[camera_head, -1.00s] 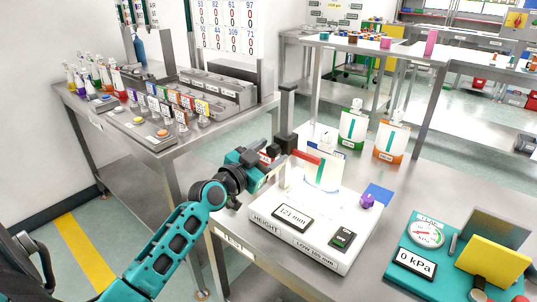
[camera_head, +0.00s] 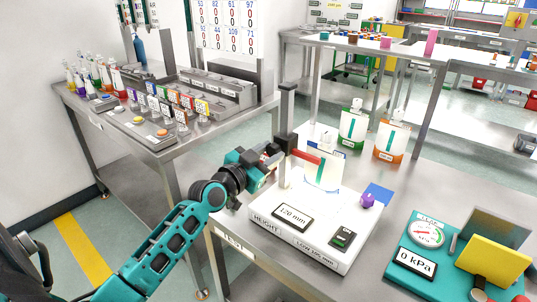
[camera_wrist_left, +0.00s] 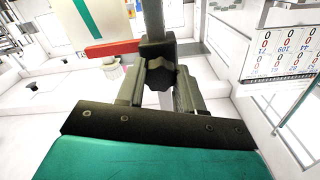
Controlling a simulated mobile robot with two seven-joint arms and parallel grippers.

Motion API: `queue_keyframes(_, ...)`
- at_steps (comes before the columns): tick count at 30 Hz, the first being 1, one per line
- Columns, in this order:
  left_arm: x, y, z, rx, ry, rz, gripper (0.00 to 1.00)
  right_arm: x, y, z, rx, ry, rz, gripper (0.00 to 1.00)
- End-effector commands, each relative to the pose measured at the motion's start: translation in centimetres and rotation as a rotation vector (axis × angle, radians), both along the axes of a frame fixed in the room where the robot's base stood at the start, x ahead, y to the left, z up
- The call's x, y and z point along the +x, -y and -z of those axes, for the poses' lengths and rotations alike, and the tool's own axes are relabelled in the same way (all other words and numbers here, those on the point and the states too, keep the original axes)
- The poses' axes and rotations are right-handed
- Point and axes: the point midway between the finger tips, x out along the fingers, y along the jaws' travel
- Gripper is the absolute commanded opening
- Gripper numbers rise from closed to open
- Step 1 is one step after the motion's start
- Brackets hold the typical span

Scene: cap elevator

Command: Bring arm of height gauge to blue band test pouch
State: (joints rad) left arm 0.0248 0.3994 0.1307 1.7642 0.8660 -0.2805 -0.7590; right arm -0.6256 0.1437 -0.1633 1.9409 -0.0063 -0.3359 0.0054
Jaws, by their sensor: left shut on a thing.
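The height gauge has a white base (camera_head: 262,226) on the steel table, a dark upright post (camera_head: 287,110) and a red arm (camera_head: 306,157). Its display (camera_head: 293,217) reads about 120 mm. The blue band test pouch (camera_head: 322,174), pale with a teal stripe, stands upright on the base. The red arm is by its upper part; I cannot tell whether they touch. My left gripper (camera_head: 275,153) is at the post, shut on the dark knob (camera_wrist_left: 158,74) of the gauge's slider. The wrist view also shows the red arm (camera_wrist_left: 112,48) and pouch (camera_wrist_left: 88,18). My right gripper is out of view.
A purple knob (camera_head: 367,200) and a blue plate (camera_head: 379,194) are at the base's right. Green (camera_head: 350,128) and orange (camera_head: 390,143) pouches stand behind. A teal leak tester (camera_head: 413,285) is at the right. A side table (camera_head: 150,140) with bottles is at the left.

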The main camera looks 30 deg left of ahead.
Motion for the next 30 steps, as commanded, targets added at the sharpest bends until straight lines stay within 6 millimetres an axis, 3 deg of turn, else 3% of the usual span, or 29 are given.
queue_keyframes(3, 0.0, 0.0, 0.1, -0.001, -0.002, 0.000, 0.12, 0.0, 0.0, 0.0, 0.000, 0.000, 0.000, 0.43)
queue_keyframes(4, 0.0, 0.0, 0.1, -0.001, -0.002, 0.000, 0.38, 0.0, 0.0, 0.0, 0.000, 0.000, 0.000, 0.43)
queue_keyframes(12, 0.0, 0.0, 0.0, -0.001, -0.001, 0.001, 0.62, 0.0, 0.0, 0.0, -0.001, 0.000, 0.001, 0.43)
queue_keyframes(22, -0.5, 0.0, 0.1, 0.000, -0.001, 0.000, 0.62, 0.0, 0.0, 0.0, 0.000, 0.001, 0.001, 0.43)
queue_keyframes(30, -4.5, -0.4, 0.2, 0.003, -0.004, 0.001, 0.62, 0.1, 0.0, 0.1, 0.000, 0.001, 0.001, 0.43)
